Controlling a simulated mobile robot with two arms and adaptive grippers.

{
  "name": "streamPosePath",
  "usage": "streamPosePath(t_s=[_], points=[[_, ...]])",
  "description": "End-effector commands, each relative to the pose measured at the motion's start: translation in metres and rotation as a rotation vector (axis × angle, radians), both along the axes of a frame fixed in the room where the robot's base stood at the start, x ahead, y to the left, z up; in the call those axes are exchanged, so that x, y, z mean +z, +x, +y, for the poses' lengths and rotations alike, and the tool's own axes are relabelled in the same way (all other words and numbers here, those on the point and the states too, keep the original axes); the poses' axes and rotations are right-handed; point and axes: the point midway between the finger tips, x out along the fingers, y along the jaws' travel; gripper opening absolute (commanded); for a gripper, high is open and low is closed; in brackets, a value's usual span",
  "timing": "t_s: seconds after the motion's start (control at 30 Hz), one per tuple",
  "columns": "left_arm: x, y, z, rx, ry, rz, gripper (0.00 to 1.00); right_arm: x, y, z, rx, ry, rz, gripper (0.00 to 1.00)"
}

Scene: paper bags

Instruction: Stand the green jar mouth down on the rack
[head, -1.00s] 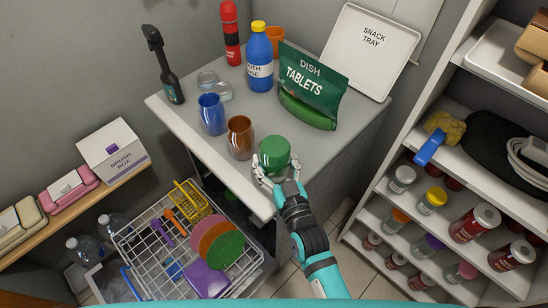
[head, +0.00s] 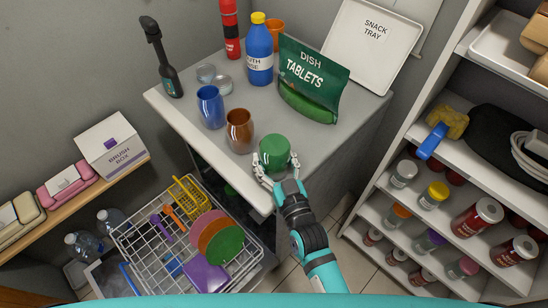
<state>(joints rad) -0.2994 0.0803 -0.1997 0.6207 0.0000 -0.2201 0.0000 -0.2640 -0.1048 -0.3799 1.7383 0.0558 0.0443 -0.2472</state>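The green jar (head: 274,154) stands upright near the front edge of the grey counter. Its top shows as a plain green disc, and I see no opening in it. My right gripper (head: 277,168) is at the jar's near side, with one finger on the left and one on the right of it. The fingers look spread a little wider than the jar; contact is not clear. The white wire rack (head: 143,262) is lower, at the left of the counter. My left gripper is not in view.
A brown cup (head: 239,132) and a blue cup (head: 211,107) stand left of the jar. A dish tablets pouch (head: 312,78) stands behind it. The rack holds several plates (head: 222,246), a purple item (head: 205,275) and a yellow basket (head: 188,196). Shelves are at right.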

Motion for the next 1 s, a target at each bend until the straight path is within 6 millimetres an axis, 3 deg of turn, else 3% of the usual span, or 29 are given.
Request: streamPosePath(t_s=[0.17, 0.2, 0.4, 0.77, 1.0], points=[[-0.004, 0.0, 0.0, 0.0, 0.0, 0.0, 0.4, -0.005, 0.0, 0.0, 0.0, 0.001, -0.002, 0.26], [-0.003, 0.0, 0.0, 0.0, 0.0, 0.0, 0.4, -0.003, 0.0, 0.0, 0.0, 0.001, -0.002, 0.72], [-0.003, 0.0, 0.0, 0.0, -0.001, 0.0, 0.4, -0.003, 0.0, 0.0, 0.0, 0.0, -0.001, 0.97], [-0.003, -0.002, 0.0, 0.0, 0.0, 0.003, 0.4, -0.005, -0.005, -0.002, 0.0, -0.002, 0.002, 0.97], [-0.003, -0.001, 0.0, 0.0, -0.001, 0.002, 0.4, -0.006, -0.045, -0.016, 0.001, -0.002, 0.003, 0.97]])
